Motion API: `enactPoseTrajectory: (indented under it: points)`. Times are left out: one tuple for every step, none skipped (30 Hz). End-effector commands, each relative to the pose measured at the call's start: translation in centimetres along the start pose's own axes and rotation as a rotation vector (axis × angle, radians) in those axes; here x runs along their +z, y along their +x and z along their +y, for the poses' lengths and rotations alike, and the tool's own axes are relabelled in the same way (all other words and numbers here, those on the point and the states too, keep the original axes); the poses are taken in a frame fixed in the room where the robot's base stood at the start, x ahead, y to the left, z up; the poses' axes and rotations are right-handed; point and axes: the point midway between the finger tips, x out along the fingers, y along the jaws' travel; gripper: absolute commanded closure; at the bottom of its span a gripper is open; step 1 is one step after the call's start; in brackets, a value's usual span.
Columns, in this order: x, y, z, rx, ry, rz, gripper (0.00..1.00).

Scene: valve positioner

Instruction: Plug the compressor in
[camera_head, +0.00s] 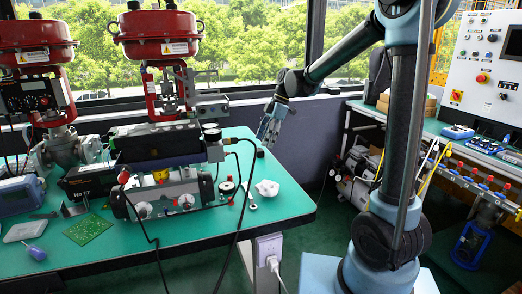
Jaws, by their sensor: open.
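My gripper (268,132) is open and empty, pointing down beyond the back right corner of the green table. A grey outlet box (269,246) is on the table's front right leg. A white plug (273,264) with a pale cord hanging down is at the box's lower part; I cannot tell whether it is fully seated. A machine with a silver body and black parts, perhaps the compressor (355,168), stands on the floor under the right bench, partly hidden by my arm. My gripper is to its left and higher.
The green table (290,205) holds a calibrator with gauges (170,190), black hoses, a white piece (266,188) and a circuit board (89,229). Red valve actuators (160,32) stand behind. A blue machine (472,245) is on the right floor. Floor shows between table and bench.

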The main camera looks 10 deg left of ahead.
Motion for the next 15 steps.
enactPoseTrajectory:
  points:
    - [0.0,0.8,0.0,0.0,-0.001,0.0,0.43]
    - [0.0,1.3,0.0,0.0,-0.001,0.0,0.43]
    - [0.0,1.9,0.0,0.0,-0.001,0.0,0.43]
    - [0.0,2.3,0.0,-0.001,-0.001,0.0,0.43]
    - [0.0,2.6,0.0,-0.001,-0.001,0.0,0.43]
    - [0.0,3.1,0.0,-0.001,-0.001,0.0,0.43]
    - [0.0,3.5,0.0,-0.001,-0.001,0.0,0.43]
    - [0.0,3.7,0.0,-0.001,-0.001,0.0,0.43]
    - [0.0,4.1,0.0,-0.001,-0.001,0.0,0.43]
    - [0.0,4.3,0.0,-0.001,-0.001,0.0,0.43]
    - [0.0,4.5,0.0,-0.001,-0.001,0.0,0.43]
    - [0.0,4.7,0.0,-0.001,0.0,0.0,0.43]
    - [0.0,4.8,0.0,-0.001,0.0,0.0,0.43]
    - [0.0,4.9,0.0,-0.001,0.0,0.0,0.43]
    - [0.0,5.0,0.0,0.0,0.0,0.0,0.43]
